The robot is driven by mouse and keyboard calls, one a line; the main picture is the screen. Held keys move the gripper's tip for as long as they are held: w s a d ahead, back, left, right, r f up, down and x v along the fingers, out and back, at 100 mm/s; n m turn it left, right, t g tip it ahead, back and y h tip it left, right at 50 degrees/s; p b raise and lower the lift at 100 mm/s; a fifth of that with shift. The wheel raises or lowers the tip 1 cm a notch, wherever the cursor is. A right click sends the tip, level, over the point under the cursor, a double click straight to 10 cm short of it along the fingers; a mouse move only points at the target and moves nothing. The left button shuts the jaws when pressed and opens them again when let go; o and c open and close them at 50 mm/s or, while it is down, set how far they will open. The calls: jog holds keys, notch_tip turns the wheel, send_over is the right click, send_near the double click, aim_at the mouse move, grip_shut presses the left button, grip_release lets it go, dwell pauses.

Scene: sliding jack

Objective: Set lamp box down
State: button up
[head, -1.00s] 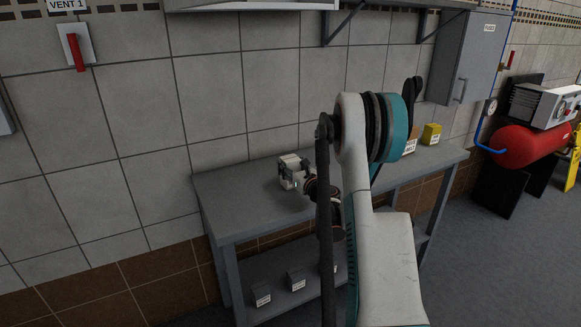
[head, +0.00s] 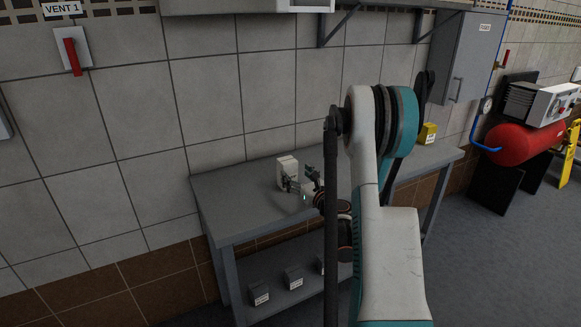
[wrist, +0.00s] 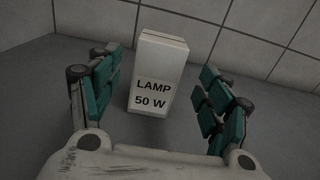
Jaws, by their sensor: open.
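The lamp box (wrist: 153,75) is a white box with a "LAMP 50 W" label, standing upright on the grey bench top in the wrist view. In the head view the lamp box (head: 286,169) stands on the left part of the bench (head: 229,199). My gripper (wrist: 160,88) is open, with a teal-padded finger on each side of the box and gaps between pads and box. In the head view my gripper (head: 301,182) is just to the right of and in front of the box. My arm hides part of the bench.
A tiled wall (head: 230,110) stands right behind the bench. A yellow box (head: 428,133) sits at the bench's right end. Several small grey boxes (head: 293,279) stand on the lower shelf. A red tank (head: 522,144) is at the right. The bench's left end is clear.

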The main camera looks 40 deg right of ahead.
jog(key=v, duration=0.4)
jog(key=shift+f+b, duration=0.15)
jog(key=shift+b, duration=0.2)
jog(key=shift+s+a, duration=0.1)
jog(key=shift+s, duration=0.2)
dwell(0.8)
